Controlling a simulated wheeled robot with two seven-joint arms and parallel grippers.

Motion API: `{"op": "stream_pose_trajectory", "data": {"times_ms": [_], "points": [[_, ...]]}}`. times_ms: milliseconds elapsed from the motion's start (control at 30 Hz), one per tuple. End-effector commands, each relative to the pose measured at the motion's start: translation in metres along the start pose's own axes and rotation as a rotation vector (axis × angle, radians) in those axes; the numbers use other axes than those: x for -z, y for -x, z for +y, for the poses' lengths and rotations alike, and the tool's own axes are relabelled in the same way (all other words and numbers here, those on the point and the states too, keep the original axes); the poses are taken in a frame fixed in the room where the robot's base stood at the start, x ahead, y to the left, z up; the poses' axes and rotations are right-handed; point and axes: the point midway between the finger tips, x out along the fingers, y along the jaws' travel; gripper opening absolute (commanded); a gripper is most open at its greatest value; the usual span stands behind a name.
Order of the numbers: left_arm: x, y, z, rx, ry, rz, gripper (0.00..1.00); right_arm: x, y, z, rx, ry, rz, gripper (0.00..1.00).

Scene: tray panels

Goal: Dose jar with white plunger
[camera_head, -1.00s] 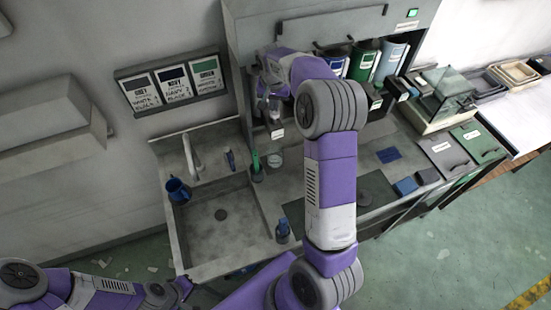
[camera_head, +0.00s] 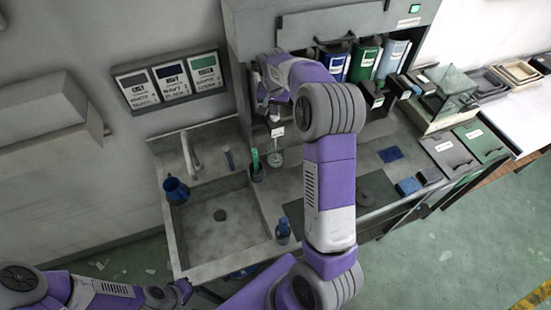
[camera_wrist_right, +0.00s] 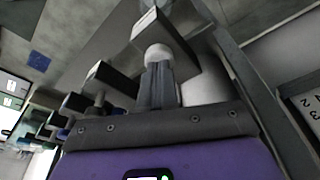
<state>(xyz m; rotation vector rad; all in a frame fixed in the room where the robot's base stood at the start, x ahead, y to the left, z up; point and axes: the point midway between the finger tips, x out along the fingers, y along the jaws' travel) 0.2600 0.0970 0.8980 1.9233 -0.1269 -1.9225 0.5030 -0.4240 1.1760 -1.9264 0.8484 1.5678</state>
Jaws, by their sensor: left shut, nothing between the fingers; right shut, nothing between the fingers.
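My right gripper (camera_head: 266,100) is at the left end of the dispenser, above the counter beside the sink. In the right wrist view its shut fingers (camera_wrist_right: 157,84) point at a whitish round knob (camera_wrist_right: 158,53), which looks like the white plunger; I cannot tell whether they touch it. In the head view the plunger is hidden by my wrist. My left gripper (camera_head: 184,290) is shut and empty at the lower left, away from the counter.

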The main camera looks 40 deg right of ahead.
Motion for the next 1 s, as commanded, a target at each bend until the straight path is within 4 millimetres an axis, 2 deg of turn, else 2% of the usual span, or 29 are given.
{"op": "stream_pose_trajectory", "data": {"times_ms": [33, 367, 1000], "points": [[0.000, -0.003, -0.001, 0.000, 0.000, 0.000, 0.00, -0.003, -0.006, 0.000, -0.004, 0.001, -0.008, 0.00], [0.000, 0.001, 0.000, 0.000, 0.000, 0.000, 0.00, -0.003, -0.002, 0.000, -0.004, 0.002, -0.010, 0.00], [-0.001, 0.028, 0.010, 0.000, 0.000, 0.000, 0.00, 0.006, 0.036, 0.000, -0.002, 0.001, -0.005, 0.00]]}}
